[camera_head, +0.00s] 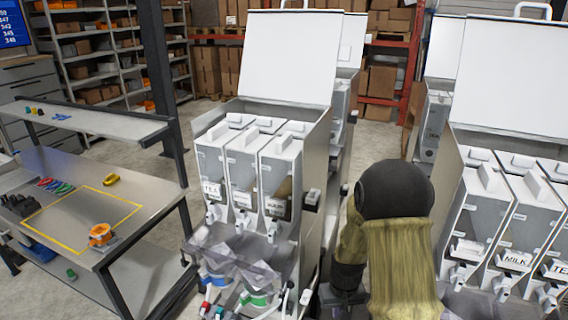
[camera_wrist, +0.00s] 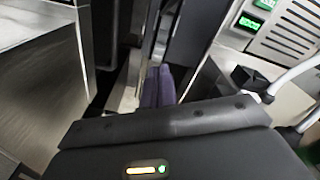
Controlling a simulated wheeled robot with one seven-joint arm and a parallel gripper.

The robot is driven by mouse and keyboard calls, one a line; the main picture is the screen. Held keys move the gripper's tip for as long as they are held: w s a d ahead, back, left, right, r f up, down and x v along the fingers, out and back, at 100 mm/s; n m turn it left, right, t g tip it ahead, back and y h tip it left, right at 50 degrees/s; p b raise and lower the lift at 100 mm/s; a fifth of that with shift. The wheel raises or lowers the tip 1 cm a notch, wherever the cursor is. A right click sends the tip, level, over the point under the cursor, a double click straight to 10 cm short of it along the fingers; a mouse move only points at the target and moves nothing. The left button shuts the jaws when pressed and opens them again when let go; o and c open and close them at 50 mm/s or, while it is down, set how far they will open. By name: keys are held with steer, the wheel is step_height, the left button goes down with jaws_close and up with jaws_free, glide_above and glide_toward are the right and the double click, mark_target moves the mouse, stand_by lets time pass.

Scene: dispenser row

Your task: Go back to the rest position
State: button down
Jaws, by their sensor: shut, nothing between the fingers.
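My gripper (camera_wrist: 158,86) shows in the wrist view with its two dark fingers together and nothing between them. It points down into a narrow space between metal surfaces. In the head view my arm, olive and black, stands in front of the gap between two dispenser units, and I cannot make out the fingertips there. The left dispenser unit (camera_head: 322,165) has its white lid raised and three clear-fronted hoppers with small labels. The right dispenser unit (camera_head: 452,185) is alike, with its lid also up; one label reads MILK.
A metal workbench (camera_head: 150,205) with a yellow-outlined area, an orange tape roll (camera_head: 101,235) and coloured rings stands at the left. In the wrist view, a vented panel (camera_wrist: 290,30) with green displays and pale tubes lies close at right.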

steer(key=s+r+m+t+b, duration=0.1)
steer(key=s+r+b, duration=0.3)
steer(key=s+r, duration=0.6)
steer(key=s+t, duration=0.1)
steer(key=s, duration=0.2)
steer(key=shift+r, duration=0.1)
steer(key=shift+s, duration=0.1)
